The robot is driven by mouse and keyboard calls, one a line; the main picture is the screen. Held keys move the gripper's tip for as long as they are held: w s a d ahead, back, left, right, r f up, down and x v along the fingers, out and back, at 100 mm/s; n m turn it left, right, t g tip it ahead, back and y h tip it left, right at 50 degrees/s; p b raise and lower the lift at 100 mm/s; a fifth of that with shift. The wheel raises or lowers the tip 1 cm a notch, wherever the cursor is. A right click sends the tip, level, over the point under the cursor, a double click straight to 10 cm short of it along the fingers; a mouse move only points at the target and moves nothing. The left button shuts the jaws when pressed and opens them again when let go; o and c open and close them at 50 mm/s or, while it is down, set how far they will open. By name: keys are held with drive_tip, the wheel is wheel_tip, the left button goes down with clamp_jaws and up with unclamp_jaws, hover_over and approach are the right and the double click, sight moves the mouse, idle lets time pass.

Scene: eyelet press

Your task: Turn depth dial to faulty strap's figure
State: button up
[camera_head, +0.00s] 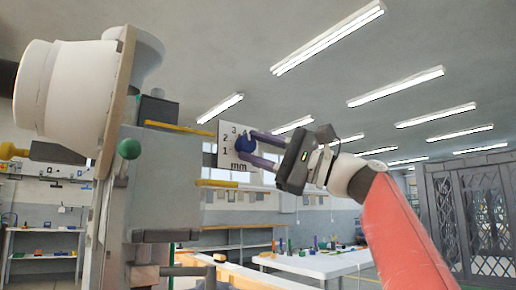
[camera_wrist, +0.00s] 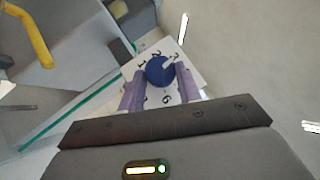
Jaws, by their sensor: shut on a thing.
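The depth dial is a round blue knob (camera_head: 243,143) on a white plate (camera_head: 228,160) marked 1, 2, 3 and mm, on the right side of the press (camera_head: 165,180). My gripper (camera_head: 250,146) reaches it from the right, its purple fingers shut on the knob. In the wrist view the knob (camera_wrist: 158,70) sits between the two fingertips (camera_wrist: 159,76). A pale line on the knob appears to point toward the 3 there. The fingers hide part of the plate. I cannot make out a strap or its figure in either view.
Yellow bars (camera_head: 180,128) stick out of the press close to the plate. A white table (camera_head: 320,264) with small items stands behind, and a dark mesh cage (camera_head: 470,215) is at the right.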

drive_tip(key=shift+r, duration=0.1)
idle(0.4)
drive_tip(key=o, duration=1)
drive_tip(key=shift+c, duration=0.2)
drive_tip(key=shift+d, duration=0.1)
drive_tip(key=shift+s+d+f, duration=0.1)
drive_tip(key=shift+d+f, duration=0.2)
drive_tip(key=b+v, duration=0.2)
drive_tip(key=v, duration=0.5)
drive_tip(key=shift+r, duration=0.2)
